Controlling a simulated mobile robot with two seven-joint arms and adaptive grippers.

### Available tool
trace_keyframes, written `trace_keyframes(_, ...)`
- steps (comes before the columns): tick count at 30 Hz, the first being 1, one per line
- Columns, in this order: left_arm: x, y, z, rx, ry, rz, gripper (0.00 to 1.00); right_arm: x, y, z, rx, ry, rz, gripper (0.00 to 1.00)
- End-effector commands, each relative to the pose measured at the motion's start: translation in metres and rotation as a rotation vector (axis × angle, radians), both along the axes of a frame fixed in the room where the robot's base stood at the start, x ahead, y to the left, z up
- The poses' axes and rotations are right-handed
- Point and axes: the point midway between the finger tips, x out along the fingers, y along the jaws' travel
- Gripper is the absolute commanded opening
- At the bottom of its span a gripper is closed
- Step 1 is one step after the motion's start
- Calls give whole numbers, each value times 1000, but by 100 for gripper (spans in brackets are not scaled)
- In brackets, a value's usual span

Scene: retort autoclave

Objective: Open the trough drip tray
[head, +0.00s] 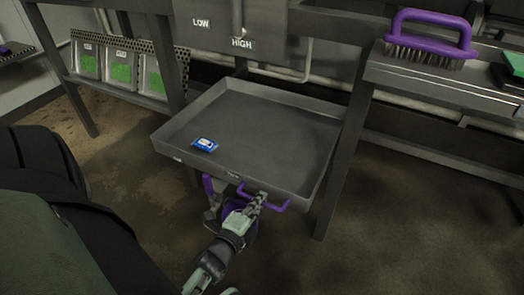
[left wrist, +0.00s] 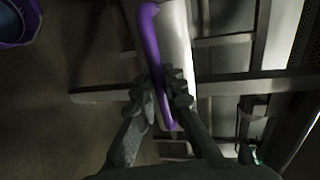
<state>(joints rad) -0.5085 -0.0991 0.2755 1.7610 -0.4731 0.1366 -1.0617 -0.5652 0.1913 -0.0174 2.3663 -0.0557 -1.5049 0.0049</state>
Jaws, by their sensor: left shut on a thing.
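The trough drip tray (head: 262,140) is a shallow grey metal tray, pulled out toward me from under the LOW and HIGH labels. A purple handle (head: 272,203) is on its front wall. My left gripper (head: 256,203) is shut on the handle, near its left part in the head view. In the left wrist view the two fingers of the gripper (left wrist: 166,97) close around the purple handle bar (left wrist: 150,45). A small blue and white packet (head: 205,145) lies inside the tray at the left. My right gripper is not in view.
A purple brush (head: 430,38) lies on a grey shelf at the right. Several cards with green patches (head: 121,70) stand in a rack at the left. A table leg (head: 345,150) stands close to the tray's right side. A purple container (left wrist: 15,22) is beyond the gripper. The floor in front is partly clear.

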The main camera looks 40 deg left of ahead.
Motion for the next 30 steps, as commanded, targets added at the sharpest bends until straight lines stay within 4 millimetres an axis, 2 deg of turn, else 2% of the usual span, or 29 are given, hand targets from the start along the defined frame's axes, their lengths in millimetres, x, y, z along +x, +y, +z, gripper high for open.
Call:
trace_keyframes(9,-1,0,-1,0,1,0,0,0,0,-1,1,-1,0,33)
trace_keyframes(10,-1,0,-1,0,1,1,11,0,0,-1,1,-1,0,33)
trace_keyframes(15,-1,0,0,0,1,0,32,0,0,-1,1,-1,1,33)
trace_keyframes(25,0,0,2,1,0,0,32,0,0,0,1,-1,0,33)
trace_keyframes(30,0,0,25,3,-2,-3,32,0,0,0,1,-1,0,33)
